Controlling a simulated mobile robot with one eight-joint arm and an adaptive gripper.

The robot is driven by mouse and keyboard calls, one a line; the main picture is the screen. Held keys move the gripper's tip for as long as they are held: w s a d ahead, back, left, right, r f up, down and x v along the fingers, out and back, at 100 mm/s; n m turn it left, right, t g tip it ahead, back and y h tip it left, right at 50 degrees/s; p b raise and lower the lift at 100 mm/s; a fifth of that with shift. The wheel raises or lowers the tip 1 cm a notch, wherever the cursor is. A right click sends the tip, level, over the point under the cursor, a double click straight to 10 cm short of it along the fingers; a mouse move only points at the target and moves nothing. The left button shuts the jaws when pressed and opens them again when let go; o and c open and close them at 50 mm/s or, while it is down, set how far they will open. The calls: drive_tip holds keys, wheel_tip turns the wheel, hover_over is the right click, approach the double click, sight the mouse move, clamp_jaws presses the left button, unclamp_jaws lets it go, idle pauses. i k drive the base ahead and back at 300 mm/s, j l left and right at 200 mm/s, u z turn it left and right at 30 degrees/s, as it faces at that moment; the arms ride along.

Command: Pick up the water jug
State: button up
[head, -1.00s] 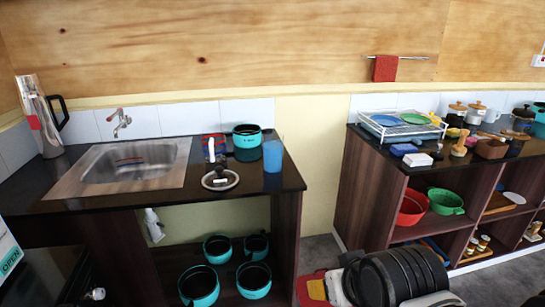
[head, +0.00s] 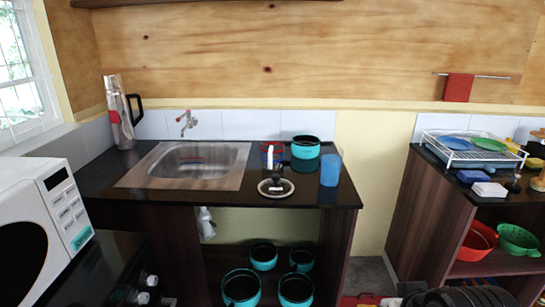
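A tall silver jug (head: 120,112) with a black handle and a red patch stands upright on the dark counter, at the left back corner beside the sink. I take it for the water jug, though its label is too small to read. A blue translucent tumbler (head: 330,170) stands at the counter's right end. My gripper is not in view.
The counter (head: 105,180) holds a steel sink (head: 198,160), a teal pot (head: 306,148) and a pan lid (head: 276,187). A white microwave (head: 48,215) stands at the near left. A shelf unit (head: 430,205) is at right. Black ribbed objects (head: 455,297) sit low at the bottom.

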sight(332, 156)
drive_tip(key=i+u, duration=0.2)
drive_tip(key=i, duration=0.25)
drive_tip(key=i+l+u, duration=0.15)
drive_tip(key=i, duration=0.35)
drive_tip(key=i+l+u, duration=0.2)
drive_tip(key=i, duration=0.25)
